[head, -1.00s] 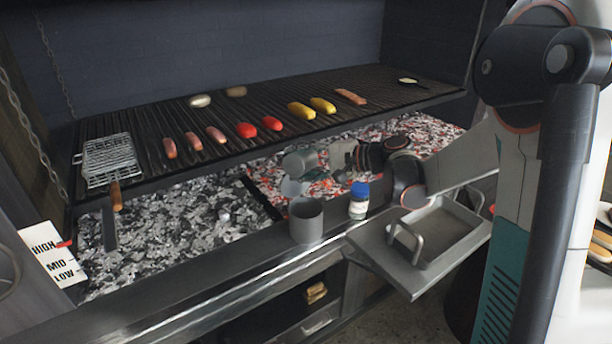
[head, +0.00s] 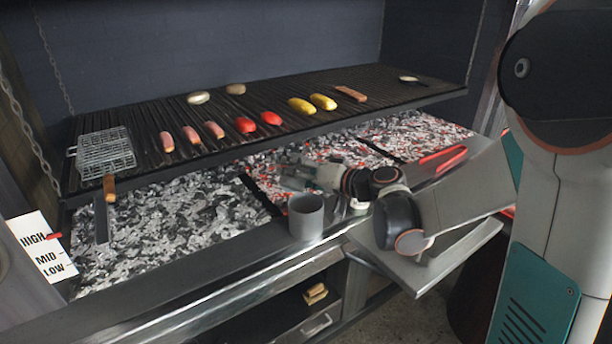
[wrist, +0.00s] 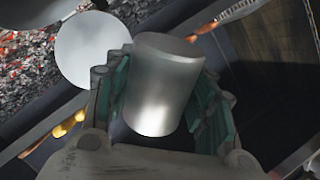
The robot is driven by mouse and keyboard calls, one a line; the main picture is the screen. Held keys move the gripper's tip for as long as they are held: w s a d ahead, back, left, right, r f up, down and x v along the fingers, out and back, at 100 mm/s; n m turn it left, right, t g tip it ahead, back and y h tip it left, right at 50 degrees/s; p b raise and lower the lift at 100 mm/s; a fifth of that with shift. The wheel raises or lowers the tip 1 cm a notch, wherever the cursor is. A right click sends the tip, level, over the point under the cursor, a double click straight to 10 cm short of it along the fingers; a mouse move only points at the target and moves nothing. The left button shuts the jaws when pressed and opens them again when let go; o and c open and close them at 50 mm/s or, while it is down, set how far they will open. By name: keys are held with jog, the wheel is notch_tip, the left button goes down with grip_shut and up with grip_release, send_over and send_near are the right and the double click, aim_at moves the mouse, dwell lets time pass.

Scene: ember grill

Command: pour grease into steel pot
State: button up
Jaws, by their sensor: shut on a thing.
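A grey, open-topped steel pot (head: 306,222) stands upright on the front ledge of the grill. My gripper (head: 298,172) is just behind and above it, over the coals. In the wrist view, my gripper (wrist: 162,88) has its green-padded fingers on both sides of a smooth metal cylinder (wrist: 165,85) and is shut on it. The cylinder is tilted; its contents are not visible. In the head view it is hard to make out beside the fingers. A pale round disc (wrist: 90,48) lies just left of it in the wrist view; I cannot tell what it belongs to.
The grate (head: 250,105) above the coals holds several sausages and vegetables. A wire basket (head: 104,152) lies at its left end. Coals glow beneath the grate.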

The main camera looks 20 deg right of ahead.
aim_at(300, 189)
jog(key=shift+s+a+f+n+t+b, duration=0.1)
jog(key=shift+f+n+t+b, duration=0.1)
jog(key=shift+f+n+b, duration=0.25)
jog(key=shift+s+a+f+n+t+b, duration=0.1)
jog(key=shift+f+n+t+b, duration=0.15)
jog(key=shift+n+b, duration=0.25)
jog(key=shift+s+a+f+n+t+b, duration=0.35)
jog(key=shift+s+a+f+n+b, duration=0.25)
jog(key=shift+n+b, duration=0.4)
jog(key=shift+s+a+f+n+t, duration=0.25)
jog(key=shift+s+a+n, duration=0.1)
jog(key=shift+n, duration=0.4)
jog(key=shift+s+a+f+n+t, duration=0.15)
jog(key=shift+s+a+n+t, duration=0.15)
jog(key=shift+n, duration=0.45)
jog(key=shift+s+a+f+n+t, duration=0.15)
jog(key=shift+s+a+f+n, duration=0.2)
jog(key=shift+n, duration=0.4)
jog(key=shift+s+r, duration=0.1)
jog(key=shift+r, duration=0.05)
